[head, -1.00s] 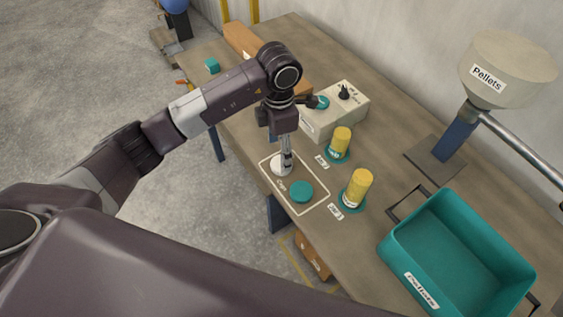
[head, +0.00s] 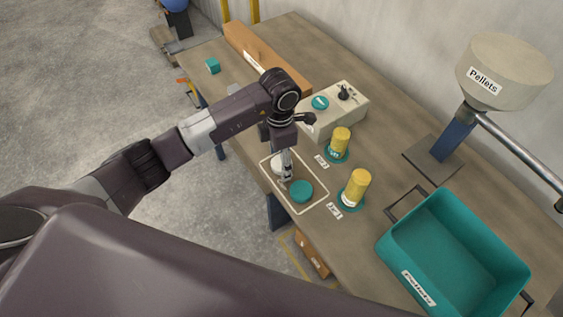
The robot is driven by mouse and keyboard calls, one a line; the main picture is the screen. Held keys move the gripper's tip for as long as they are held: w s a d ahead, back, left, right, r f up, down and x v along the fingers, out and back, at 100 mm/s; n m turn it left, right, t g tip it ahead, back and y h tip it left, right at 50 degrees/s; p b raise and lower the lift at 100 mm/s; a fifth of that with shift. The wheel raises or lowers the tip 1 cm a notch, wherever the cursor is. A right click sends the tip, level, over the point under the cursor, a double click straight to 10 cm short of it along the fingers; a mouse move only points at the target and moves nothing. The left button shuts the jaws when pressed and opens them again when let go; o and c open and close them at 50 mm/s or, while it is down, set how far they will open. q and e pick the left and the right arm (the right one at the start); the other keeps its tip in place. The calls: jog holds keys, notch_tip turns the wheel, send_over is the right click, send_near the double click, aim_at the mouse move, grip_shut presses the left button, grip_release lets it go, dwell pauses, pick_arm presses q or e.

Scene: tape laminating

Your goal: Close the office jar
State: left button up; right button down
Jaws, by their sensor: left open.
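Two yellow jars stand on the table, a nearer one (head: 357,187) and a farther one (head: 341,139), each on a teal round base with a white label. I cannot tell which is the office jar; the lettering is too small. To their left, a white-outlined area holds a white round cap (head: 277,162) and a teal round cap (head: 301,191). My left gripper (head: 287,179) is open and points down between the two caps, near the teal one. It hides part of the white cap. I cannot tell if it touches either. My right gripper is out of view.
A teal bin (head: 455,255) stands at the right front. A pellet hopper (head: 505,72) on a post stands at the back right. A beige control box (head: 335,110) sits behind the jars, with a long brown box (head: 268,60) farther back. A small teal block (head: 212,66) lies at the far left.

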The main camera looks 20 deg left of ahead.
pick_arm(q)
jog(key=shift+c, duration=0.7)
jog(key=c, duration=0.7)
jog(key=shift+r, duration=0.2)
notch_tip(320, 180, up, 14)
jog(key=b, duration=0.2)
notch_tip(320, 180, up, 6)
send_over(280, 162)
jog(key=shift+s+f+p, duration=0.15)
jog(key=shift+p, duration=0.15)
